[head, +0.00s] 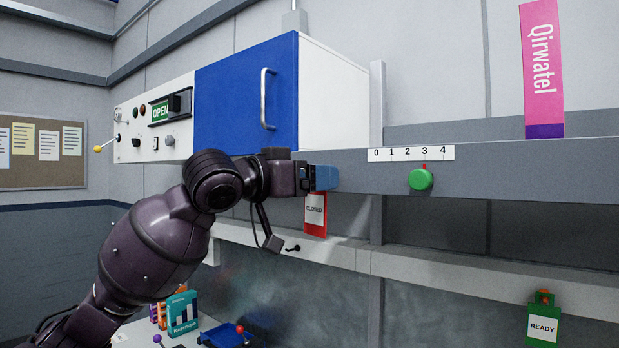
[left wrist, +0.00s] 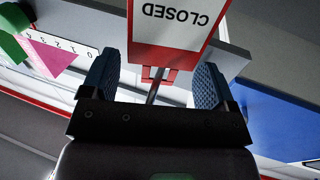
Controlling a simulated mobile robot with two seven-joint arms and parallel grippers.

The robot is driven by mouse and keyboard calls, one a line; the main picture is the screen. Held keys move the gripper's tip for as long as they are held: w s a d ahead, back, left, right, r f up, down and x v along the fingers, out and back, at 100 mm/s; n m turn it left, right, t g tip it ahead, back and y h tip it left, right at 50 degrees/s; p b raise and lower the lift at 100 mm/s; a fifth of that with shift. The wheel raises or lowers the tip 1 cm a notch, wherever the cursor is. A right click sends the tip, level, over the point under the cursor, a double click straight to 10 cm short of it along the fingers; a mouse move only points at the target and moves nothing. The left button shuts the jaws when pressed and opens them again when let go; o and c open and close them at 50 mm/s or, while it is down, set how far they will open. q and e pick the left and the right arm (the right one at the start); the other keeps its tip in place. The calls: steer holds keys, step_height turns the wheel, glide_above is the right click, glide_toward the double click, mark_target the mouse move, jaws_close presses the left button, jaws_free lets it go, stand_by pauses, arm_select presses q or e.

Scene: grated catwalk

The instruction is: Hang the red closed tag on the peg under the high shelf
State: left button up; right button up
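The red closed tag (head: 315,222) hangs upright just below the high shelf's grey front (head: 470,172), under my left gripper (head: 322,178). In the left wrist view the tag (left wrist: 172,35) appears upside down, and its narrow red top tab meets a thin metal peg (left wrist: 153,92). The tab seems to be on the peg, but the exact contact is too small to tell. My left gripper (left wrist: 154,76) is open, its blue pads apart on either side of the peg and tab, touching neither. In the head view the gripper hides the peg. My right gripper is out of view.
A blue-doored cabinet (head: 245,95) stands above my left wrist. A numbered scale (head: 410,154) and green knob (head: 420,180) are on the shelf front. A pink box (head: 542,70) stands on top. A green ready tag (head: 542,325) hangs at lower right.

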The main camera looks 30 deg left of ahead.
arm_select(q)
steer(key=shift+o, duration=0.7)
steer(key=shift+s, duration=0.15)
steer(key=b+v, duration=0.3)
steer(key=v, duration=0.7)
steer(key=shift+s+a, duration=0.15)
steer(key=shift+s, duration=0.1)
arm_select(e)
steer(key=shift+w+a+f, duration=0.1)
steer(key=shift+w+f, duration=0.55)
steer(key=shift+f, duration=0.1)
